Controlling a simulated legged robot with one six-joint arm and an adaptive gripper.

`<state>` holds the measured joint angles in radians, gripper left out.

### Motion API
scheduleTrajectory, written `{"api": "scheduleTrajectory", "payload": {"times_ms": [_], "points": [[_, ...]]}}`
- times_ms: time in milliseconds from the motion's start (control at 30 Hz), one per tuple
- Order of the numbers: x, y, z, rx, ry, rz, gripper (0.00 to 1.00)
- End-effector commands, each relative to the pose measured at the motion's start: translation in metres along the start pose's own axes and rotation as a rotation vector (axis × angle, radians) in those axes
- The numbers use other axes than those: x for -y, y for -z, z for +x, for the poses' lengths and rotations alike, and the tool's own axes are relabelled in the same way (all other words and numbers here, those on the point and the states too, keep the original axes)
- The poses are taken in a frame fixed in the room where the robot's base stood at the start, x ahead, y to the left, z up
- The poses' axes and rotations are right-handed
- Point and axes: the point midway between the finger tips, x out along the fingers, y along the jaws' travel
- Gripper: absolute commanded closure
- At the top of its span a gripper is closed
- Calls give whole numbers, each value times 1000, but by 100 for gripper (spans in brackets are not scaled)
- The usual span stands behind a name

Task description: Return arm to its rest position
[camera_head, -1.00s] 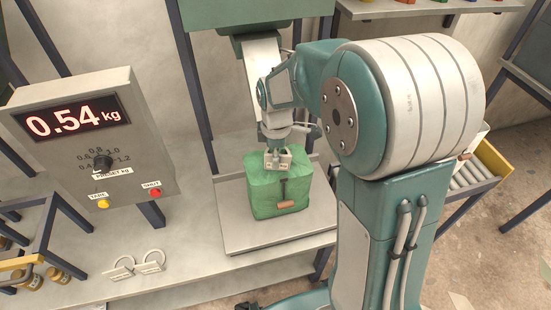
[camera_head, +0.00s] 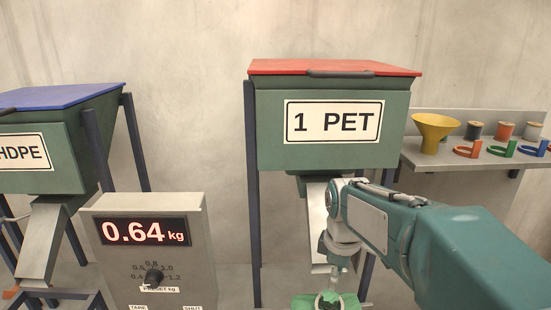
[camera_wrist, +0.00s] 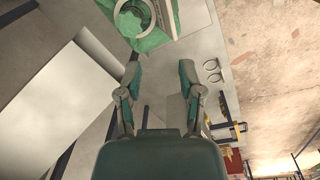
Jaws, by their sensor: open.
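My gripper (camera_wrist: 160,78) is open and empty in the wrist view, with two green-tipped fingers spread apart. A green bag (camera_wrist: 151,42) with a pale ring on top lies beyond the fingertips, apart from them. In the head view the bag's top (camera_head: 352,301) shows at the bottom edge, just below my wrist; most of the bag is out of frame. My arm comes in from the right and bends down in front of the chute of the 1 PET hopper (camera_head: 285,155).
A scale display (camera_head: 144,232) reading 0.64 kg stands left of my arm. An HDPE hopper (camera_head: 85,150) is at far left. A shelf (camera_head: 440,158) at right holds a yellow funnel (camera_head: 434,130), spools and coloured clamps. Two rings (camera_wrist: 212,70) lie on the bench.

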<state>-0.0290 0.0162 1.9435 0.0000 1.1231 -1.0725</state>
Motion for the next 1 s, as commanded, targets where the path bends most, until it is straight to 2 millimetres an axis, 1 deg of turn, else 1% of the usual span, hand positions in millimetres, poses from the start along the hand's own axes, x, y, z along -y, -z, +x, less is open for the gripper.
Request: {"api": "scheduleTrajectory", "payload": {"times_ms": [33, 100, 300, 433, 600, 700, 800, 1000], "points": [[11, -7, -10, -17, -29, 67, 51], [25, -16, -20, -41, -63, 170, 51], [64, -40, -37, -124, -144, 458, 51], [90, -55, -43, -192, -186, 644, 51], [122, -73, -42, -291, -225, 877, 51], [135, -81, -39, -342, -235, 986, 51], [142, -85, -37, -375, -240, 1054, 51], [146, -87, -35, -388, -240, 1087, 51]]}}
